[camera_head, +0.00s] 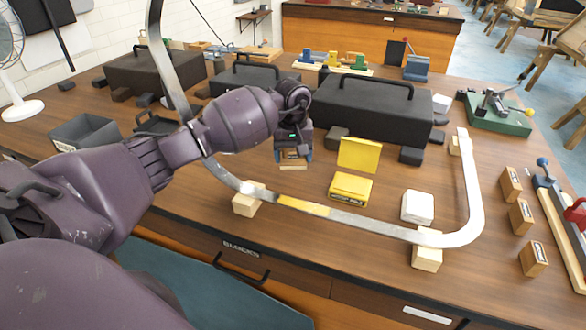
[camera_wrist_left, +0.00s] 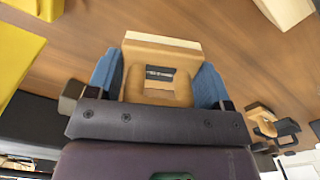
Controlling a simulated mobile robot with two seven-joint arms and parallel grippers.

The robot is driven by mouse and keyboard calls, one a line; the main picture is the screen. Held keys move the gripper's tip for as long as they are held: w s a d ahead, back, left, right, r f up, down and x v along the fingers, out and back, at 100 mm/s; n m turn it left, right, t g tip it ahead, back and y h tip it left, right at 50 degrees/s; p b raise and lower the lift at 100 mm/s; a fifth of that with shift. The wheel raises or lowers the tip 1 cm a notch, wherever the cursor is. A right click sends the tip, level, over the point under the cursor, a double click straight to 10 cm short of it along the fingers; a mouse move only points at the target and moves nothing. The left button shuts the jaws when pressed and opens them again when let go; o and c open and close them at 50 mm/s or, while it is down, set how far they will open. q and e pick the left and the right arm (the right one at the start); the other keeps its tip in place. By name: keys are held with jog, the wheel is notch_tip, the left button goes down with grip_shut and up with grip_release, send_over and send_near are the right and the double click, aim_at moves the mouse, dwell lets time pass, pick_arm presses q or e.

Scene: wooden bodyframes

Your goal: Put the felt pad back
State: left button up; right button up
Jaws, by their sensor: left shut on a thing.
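My left gripper (camera_head: 293,158) is over the table behind the metal strip, its blue fingertips closed on a light wooden block. The block (camera_head: 293,164) shows below the fingers, and in the left wrist view the block (camera_wrist_left: 160,72) has a small dark label and sits between both fingertips (camera_wrist_left: 158,88). No thing is clearly recognisable as a felt pad. A yellow box (camera_head: 351,187) with its yellow lid (camera_head: 359,155) raised stands right of the gripper. A white pad-like block (camera_head: 417,207) lies further right. My right gripper is not in view.
A curved metal strip (camera_head: 360,222) runs across the front on wooden blocks (camera_head: 248,200). Black cases (camera_head: 372,108) stand behind the gripper. Several labelled wooden blocks (camera_head: 521,217) and a clamp (camera_head: 560,215) lie at right.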

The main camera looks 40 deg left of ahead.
aim_at(293, 178)
pick_arm(q)
jog(key=shift+f, duration=2.6)
jog(key=o, duration=0.9)
jog(key=shift+r, duration=6.2)
